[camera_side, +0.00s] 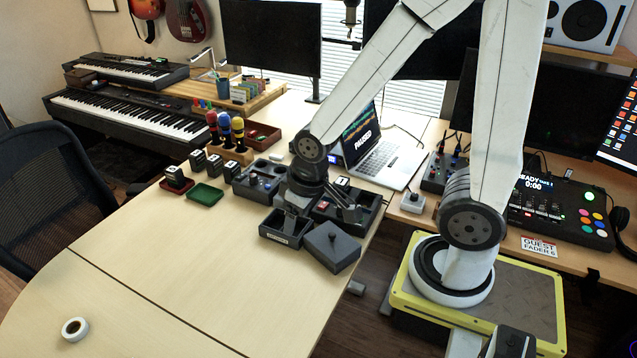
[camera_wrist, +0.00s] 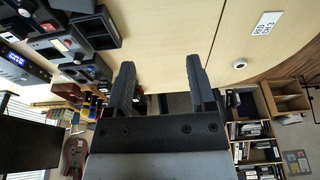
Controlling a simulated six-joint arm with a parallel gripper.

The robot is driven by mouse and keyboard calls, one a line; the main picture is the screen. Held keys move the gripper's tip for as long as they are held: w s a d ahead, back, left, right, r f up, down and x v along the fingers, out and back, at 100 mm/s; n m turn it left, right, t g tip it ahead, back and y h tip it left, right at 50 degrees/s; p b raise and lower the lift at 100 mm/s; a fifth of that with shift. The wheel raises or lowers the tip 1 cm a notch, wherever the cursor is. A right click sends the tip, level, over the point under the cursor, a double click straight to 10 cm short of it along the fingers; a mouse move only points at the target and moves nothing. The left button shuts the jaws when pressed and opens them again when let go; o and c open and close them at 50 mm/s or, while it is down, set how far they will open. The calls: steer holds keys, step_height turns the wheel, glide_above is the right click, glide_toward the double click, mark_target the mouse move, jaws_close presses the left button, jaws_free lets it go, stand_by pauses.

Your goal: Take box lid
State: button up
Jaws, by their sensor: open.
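The dark grey box lid (camera_side: 331,247), square with a small knob on top, lies on the desk near its right edge. It is just right of an open dark grey box (camera_side: 284,232) with a white label on its front. My gripper (camera_side: 348,212) is open above and behind the lid, by the dark trays. My arm hides part of the trays, and the exact gap to the lid is hard to judge. In the wrist view my gripper (camera_wrist: 160,85) shows two spread fingers with nothing between them.
A divided dark tray (camera_side: 345,200) and another tray (camera_side: 255,182) stand behind the box. A green tray (camera_side: 205,194), black blocks (camera_side: 198,162) and a laptop (camera_side: 385,155) are near. A tape roll (camera_side: 75,328) lies front left.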

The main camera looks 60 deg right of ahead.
steer(key=shift+d, duration=0.1)
steer(key=n+g, duration=0.2)
steer(key=n, duration=1.5)
glide_above(332, 234)
steer(key=f, duration=1.4)
steer(key=shift+w+a, duration=0.25)
steer(key=shift+a, duration=0.05)
steer(key=shift+s+d+f+n+g, duration=0.2)
steer(key=shift+d+f+n+g, duration=0.1)
steer(key=shift+d+f+n, duration=0.15)
steer(key=shift+f, duration=1.25)
steer(key=shift+s+a+f, duration=0.1)
steer(key=shift+f, duration=2.45)
